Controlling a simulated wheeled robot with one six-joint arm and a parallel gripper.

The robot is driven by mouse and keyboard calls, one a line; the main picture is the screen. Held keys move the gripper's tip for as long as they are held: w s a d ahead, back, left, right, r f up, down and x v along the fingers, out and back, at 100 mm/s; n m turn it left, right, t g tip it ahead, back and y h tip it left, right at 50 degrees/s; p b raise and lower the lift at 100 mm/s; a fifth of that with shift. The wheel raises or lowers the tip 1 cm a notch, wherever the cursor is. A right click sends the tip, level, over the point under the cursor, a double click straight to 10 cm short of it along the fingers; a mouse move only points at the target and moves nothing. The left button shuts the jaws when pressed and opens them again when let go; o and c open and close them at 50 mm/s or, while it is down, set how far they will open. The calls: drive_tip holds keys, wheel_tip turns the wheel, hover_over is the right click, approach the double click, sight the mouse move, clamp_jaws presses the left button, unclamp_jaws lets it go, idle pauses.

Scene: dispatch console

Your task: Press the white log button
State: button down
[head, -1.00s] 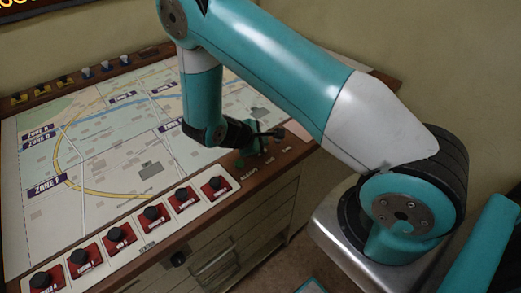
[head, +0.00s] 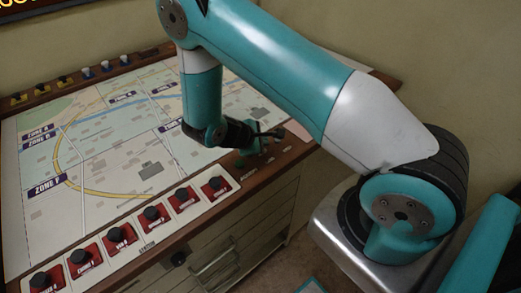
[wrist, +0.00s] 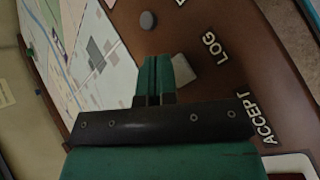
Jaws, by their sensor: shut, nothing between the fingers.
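The white log button (wrist: 184,70) shows in the wrist view as a pale block beside the LOG label (wrist: 216,50). Its left part is hidden behind my fingers. My gripper (wrist: 156,60) is shut and empty, with its green fingertips close beside the button in that picture. I cannot tell whether they touch it. In the head view my gripper (head: 264,140) is low over the right end of the console's wooden front edge, and the log button cannot be made out there.
A grey round button (wrist: 148,20) lies beyond the fingertips. The ACCEPT label (wrist: 256,118) is at the right of the wrist view. A row of black knobs on red plates (head: 185,198) runs along the console front. The map (head: 110,160) is flat and clear.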

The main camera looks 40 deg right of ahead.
idle(0.3)
drive_tip(key=shift+f, duration=0.4)
drive_tip(key=shift+f+b, duration=0.4)
drive_tip(key=shift+b, duration=0.1)
idle(0.4)
drive_tip(key=shift+r, duration=0.1)
drive_tip(key=shift+r+p, duration=0.65)
drive_tip(key=shift+r, duration=0.05)
drive_tip(key=shift+r+p, duration=2)
drive_tip(key=shift+r, duration=0.55)
